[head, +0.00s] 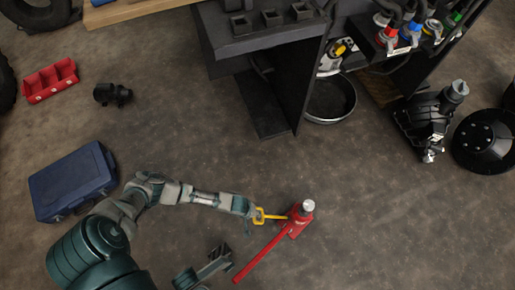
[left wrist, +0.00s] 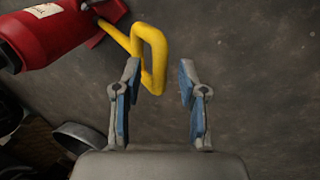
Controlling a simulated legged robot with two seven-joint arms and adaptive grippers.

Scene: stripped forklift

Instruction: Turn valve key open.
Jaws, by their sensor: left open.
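The yellow valve key (head: 268,216) is a bent loop handle on a thin yellow stem, joined to the side of a red jack (head: 298,220). The jack stands on the floor with its long red lever reaching down and left. My left gripper (head: 251,213) is beside the loop on its left. In the left wrist view, the gripper (left wrist: 157,82) is open and its two blue-padded fingers are apart. The key's loop (left wrist: 155,50) lies ahead of them, its lower end near the left finger. I cannot tell whether they touch. The red jack (left wrist: 55,35) is at upper left.
A blue case (head: 72,183) lies at left, with a red tray (head: 50,81) and a small black part (head: 112,94) above it. The dark forklift body (head: 270,95) and a round pan (head: 330,99) stand behind. Floor right of the jack is clear.

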